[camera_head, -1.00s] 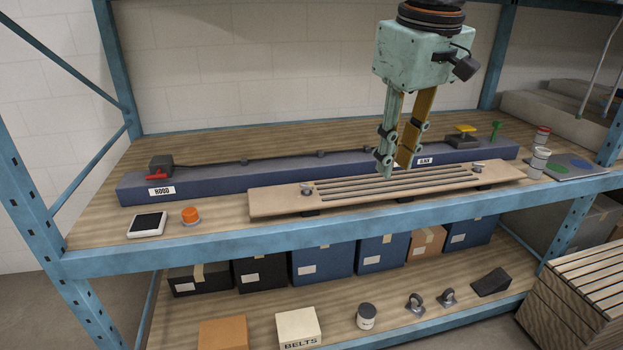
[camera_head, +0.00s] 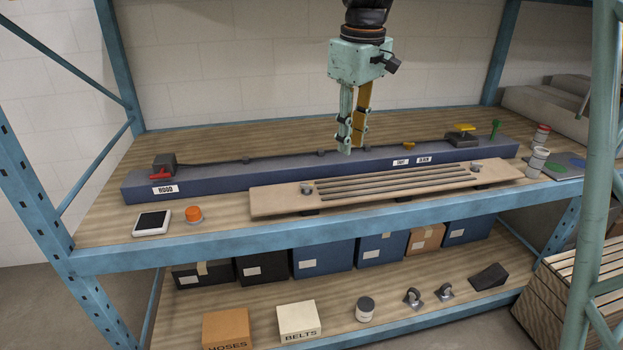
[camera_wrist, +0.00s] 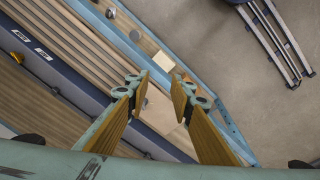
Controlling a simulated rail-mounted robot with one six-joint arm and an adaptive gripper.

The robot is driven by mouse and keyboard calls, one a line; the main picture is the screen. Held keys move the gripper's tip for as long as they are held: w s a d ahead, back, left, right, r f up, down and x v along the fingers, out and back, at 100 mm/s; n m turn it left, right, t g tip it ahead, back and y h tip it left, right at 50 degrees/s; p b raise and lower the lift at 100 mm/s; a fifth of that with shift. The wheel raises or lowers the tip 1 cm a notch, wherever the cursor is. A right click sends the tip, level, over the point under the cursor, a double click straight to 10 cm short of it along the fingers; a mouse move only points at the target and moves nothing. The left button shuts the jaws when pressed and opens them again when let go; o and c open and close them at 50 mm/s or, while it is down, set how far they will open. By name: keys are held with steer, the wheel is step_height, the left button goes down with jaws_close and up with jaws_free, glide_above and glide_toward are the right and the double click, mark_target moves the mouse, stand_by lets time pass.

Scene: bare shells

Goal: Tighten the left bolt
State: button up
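A pale slotted board (camera_head: 270,200) lies near the front of the shelf. The left bolt (camera_head: 307,188), a grey head, sits at the board's left end, and a similar right bolt (camera_head: 476,165) is at its other end. My gripper (camera_head: 351,151) hangs pointing down, above and to the right of the left bolt, apart from it. In the wrist view my gripper's fingers (camera_wrist: 157,84) are spread with nothing between them; a grey round part, apparently the left bolt (camera_wrist: 145,103), shows partly hidden beside the left finger.
A long blue beam (camera_head: 230,182) labelled HOOD lies behind the board, with a red lever at its left. A white device (camera_head: 152,223) and an orange button (camera_head: 194,214) lie left of the board. A green upright frame (camera_head: 597,150) stands at the right edge.

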mark_target(311, 185)
steer(key=w+a+f+n+p, duration=0.1)
steer(key=w+a+f+p, duration=0.1)
steer(key=w, duration=0.4)
steer(key=w+a+f+n+p, duration=0.2)
steer(key=w+a+f, duration=0.3)
steer(key=w, duration=0.1)
steer(key=w+a+f+n+g+p, duration=0.1)
steer(key=w+a+f+n+p, duration=0.1)
steer(key=w, duration=0.4)
steer(key=shift+w+a+f+p, duration=0.2)
steer(key=shift+a+f+p, duration=0.25)
steer(key=shift+a+f, duration=0.3)
steer(key=shift+d+f, duration=0.1)
steer(key=shift+f, duration=0.05)
steer(key=shift+f, duration=6.8)
jaws_close()
